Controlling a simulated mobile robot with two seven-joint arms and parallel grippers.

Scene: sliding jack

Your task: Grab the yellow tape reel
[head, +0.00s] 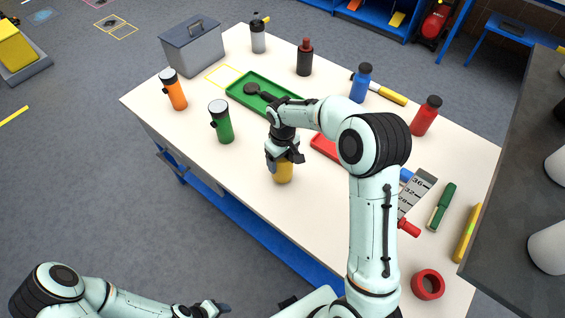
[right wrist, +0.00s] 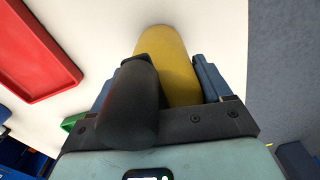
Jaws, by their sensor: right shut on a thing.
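My right gripper (head: 284,158) is shut on a yellow cylinder (head: 283,173), which looks like a bottle and stands near the front edge of the table. In the right wrist view the yellow cylinder (right wrist: 168,62) sits between the two blue fingers, with a dark rounded part, probably its cap, in front of it. I see no yellow ring-shaped reel; a red tape reel (head: 428,284) lies at the table's near right corner. My left gripper (head: 212,308) is low at the bottom of the head view, off the table, and its jaw state is unclear.
The white table (head: 240,180) holds a green bottle (head: 221,122), orange bottle (head: 174,90), blue bottle (head: 361,83) and red bottle (head: 426,116). A green tray (head: 240,92) and partly hidden red tray (head: 325,147) lie behind my right arm. A grey toolbox (head: 193,48) stands at the far left.

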